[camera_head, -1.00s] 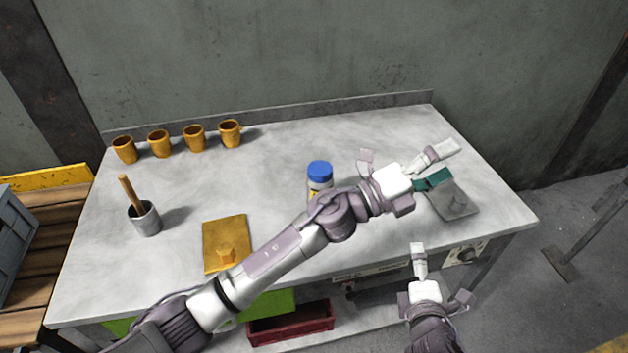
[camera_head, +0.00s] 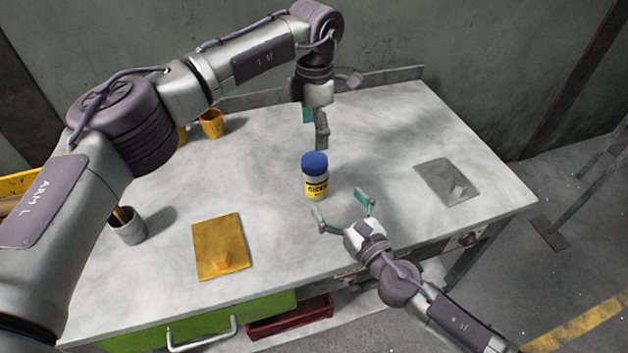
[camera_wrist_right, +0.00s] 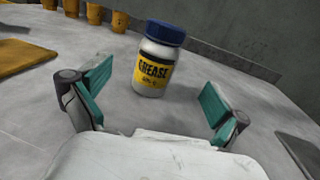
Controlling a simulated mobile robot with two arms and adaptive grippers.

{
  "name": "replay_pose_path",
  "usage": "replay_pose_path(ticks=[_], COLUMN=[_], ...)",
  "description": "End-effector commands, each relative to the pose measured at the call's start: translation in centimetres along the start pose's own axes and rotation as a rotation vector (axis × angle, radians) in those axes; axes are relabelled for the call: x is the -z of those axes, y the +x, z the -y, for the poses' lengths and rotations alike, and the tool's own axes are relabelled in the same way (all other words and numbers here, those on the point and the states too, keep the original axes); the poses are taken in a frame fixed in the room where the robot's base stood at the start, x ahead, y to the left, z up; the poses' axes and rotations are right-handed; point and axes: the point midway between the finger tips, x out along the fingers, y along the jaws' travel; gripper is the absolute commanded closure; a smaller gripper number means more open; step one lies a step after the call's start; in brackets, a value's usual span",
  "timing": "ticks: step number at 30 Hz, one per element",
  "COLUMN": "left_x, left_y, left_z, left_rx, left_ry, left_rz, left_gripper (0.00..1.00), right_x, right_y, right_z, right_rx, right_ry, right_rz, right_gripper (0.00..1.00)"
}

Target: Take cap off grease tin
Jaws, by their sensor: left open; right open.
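The grease tin (camera_head: 317,186) is a white jar with a yellow and black label, standing upright on the table. Its blue cap (camera_head: 314,163) is on top. In the right wrist view the tin (camera_wrist_right: 152,78) and cap (camera_wrist_right: 165,32) stand ahead, beyond the fingertips. My right gripper (camera_head: 341,202) is open, in front of and to the right of the tin, not touching it; its teal finger pads show in the right wrist view (camera_wrist_right: 158,92). My left gripper (camera_head: 317,128) points down above and behind the cap, apart from it; its fingers partly overlap in this view.
A yellow plate (camera_head: 208,245) with a small block lies left of the tin. A grey plate (camera_head: 435,175) lies to the right. A grey pot (camera_head: 128,232) and orange cups (camera_head: 211,124) are partly behind my left arm. The table around the tin is clear.

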Motion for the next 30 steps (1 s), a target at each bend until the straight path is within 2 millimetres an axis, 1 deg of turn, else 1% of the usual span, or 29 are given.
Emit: replay_pose_path(ticks=[1,9,12,15,21,29,30], left_x=[0.0,-0.1,-0.1,-0.1,-0.1,-0.1,-0.1], left_y=[0.0,0.0,0.0,0.0,0.0,0.0,0.0], left_z=[0.0,0.1,0.1,0.1,0.1,0.1,0.1], left_rx=[0.001,0.002,0.002,0.002,0.002,0.002,0.002], left_ry=[0.0,0.0,0.0,0.0,0.001,0.001,0.001], left_rz=[0.001,0.003,0.003,0.003,0.003,0.003,0.003], left_gripper=[0.17,0.17,0.17,0.17,0.17,0.17,0.17], right_x=[-0.1,-0.1,-0.1,-0.1,0.0,0.0,0.0], right_y=[1.2,6.5,8.0,9.2,10.2,10.2,10.2], right_z=[0.0,0.0,0.0,0.0,0.0,0.0,0.0], right_rx=[0.001,0.001,0.002,0.001,0.002,0.001,0.001], right_ry=[-0.001,0.002,0.002,0.003,0.003,0.003,0.003], right_rz=[0.004,0.002,0.002,0.001,0.0,0.0,0.0], right_gripper=[0.01,0.01,0.01,0.01,0.01,0.01,0.08])
